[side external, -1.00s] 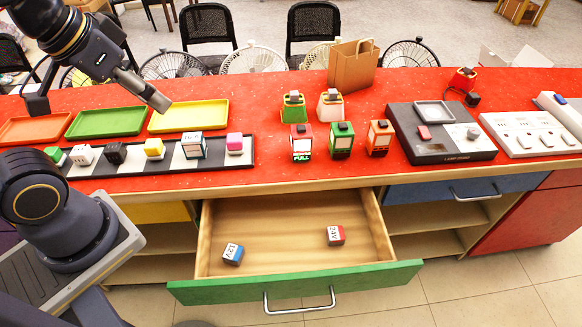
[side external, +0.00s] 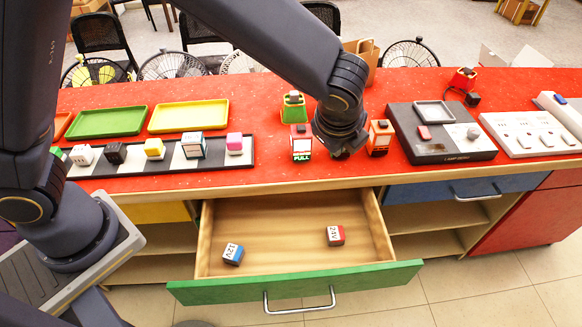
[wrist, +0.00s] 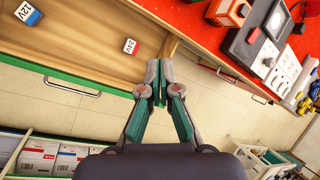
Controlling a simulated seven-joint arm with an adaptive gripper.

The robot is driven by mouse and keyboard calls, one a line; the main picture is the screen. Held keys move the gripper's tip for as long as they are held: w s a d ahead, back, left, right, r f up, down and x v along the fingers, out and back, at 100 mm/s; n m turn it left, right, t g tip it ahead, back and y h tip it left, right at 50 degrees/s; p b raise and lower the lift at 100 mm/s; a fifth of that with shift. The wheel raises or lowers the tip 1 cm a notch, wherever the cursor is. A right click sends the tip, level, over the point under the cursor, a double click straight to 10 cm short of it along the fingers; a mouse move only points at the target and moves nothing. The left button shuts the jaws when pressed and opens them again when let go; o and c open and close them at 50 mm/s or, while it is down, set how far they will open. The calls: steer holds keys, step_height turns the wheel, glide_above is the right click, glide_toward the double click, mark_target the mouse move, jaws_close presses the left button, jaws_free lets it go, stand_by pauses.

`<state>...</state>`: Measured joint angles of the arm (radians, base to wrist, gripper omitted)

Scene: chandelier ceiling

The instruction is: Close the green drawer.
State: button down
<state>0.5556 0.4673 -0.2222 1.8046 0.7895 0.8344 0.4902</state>
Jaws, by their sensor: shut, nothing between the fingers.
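The green drawer (side external: 300,284) stands pulled out below the red counter, with a metal handle (side external: 300,309) on its green front. Inside lie a blue-and-white 12V block (side external: 233,254) and a red-and-white 24V block (side external: 335,236). In the wrist view the drawer's green front edge (wrist: 60,76) runs across the left, with the handle (wrist: 72,88) beside it. My gripper (wrist: 158,66) is shut and empty, its tips appearing by the drawer's right front corner. Contact cannot be told. In the side view my wrist is over the counter and the fingers are hidden.
The red counter (side external: 300,183) holds a black device (side external: 440,146), a white switch panel (side external: 525,134), small coloured boxes and trays. A blue drawer (side external: 440,190) is shut at right. The tiled floor (side external: 480,290) before the drawer is clear. Boxes (wrist: 40,155) show low in the wrist view.

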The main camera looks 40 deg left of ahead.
steer(key=s+d+f+m+g, duration=0.1)
steer(key=s+d+f+m, duration=0.1)
steer(key=s+d+f, duration=0.45)
steer(key=s+d+f+m, duration=0.1)
steer(key=s+f+m, duration=0.25)
steer(key=f, duration=0.55)
steer(key=s+d+f+m+g, duration=0.1)
steer(key=s+d+f, duration=0.3)
steer(key=s+f, duration=0.3)
steer(key=shift+y, duration=0.4)
steer(key=x, duration=0.7)
steer(key=w+x, duration=0.1)
steer(key=x, duration=0.3)
steer(key=shift+d+r, duration=0.15)
steer(key=shift+d, duration=0.15)
glide_above(308, 226)
steer(key=shift+a, duration=0.1)
steer(key=shift+r, duration=0.15)
